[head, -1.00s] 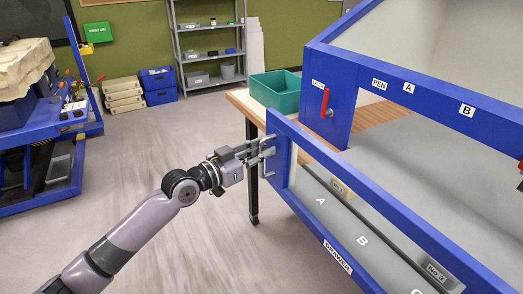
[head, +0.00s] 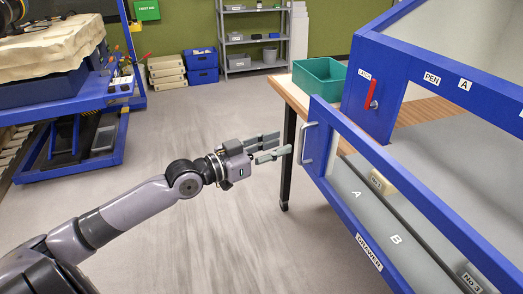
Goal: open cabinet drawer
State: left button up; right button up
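The cabinet has a blue frame (head: 376,87) on the right. Its drawer has a blue front labelled DRAWER (head: 366,250) and a silver bar handle (head: 305,146) at its left end. Grey surfaces marked A and B, and a tag reading No 3, show between the drawer's blue rails. How far out the drawer stands is hard to tell. My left gripper (head: 279,146) is open and empty, fingers parted, just left of the handle with a small gap seen between them. My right gripper is out of view.
A red latch lever (head: 370,95) is on the cabinet post, beside a green bin (head: 319,81) on the wooden bench top. A blue lift cart (head: 60,107) carrying a pale block stands at left. The floor between is clear.

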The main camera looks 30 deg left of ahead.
pick_arm(q)
jog(key=shift+v, duration=1.95)
jog(key=shift+d, duration=0.1)
